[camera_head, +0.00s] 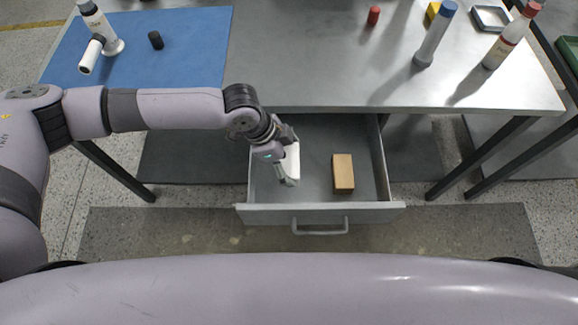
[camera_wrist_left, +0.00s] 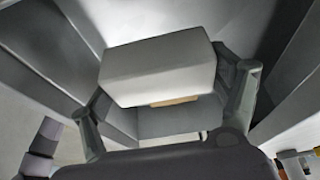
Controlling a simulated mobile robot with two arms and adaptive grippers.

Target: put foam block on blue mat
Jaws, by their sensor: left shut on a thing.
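The white foam block (camera_head: 293,160) is in my left gripper (camera_head: 289,171), inside or just above the open drawer (camera_head: 310,208). In the left wrist view the foam block (camera_wrist_left: 158,72) sits between the two fingers of the left gripper (camera_wrist_left: 170,105), which is shut on it. In the head view the gripper and wrist cover part of the block. The blue mat (camera_head: 190,60) lies on the left part of the metal table. My right gripper is not in view.
A tan wooden block (camera_head: 343,173) lies in the drawer, right of the gripper. On the mat stand a white device (camera_head: 100,35) and a black cylinder (camera_head: 155,40). A blue-capped bottle (camera_head: 435,35), a red-capped bottle (camera_head: 510,38) and a red cylinder (camera_head: 373,15) stand on the right. The mat's middle is clear.

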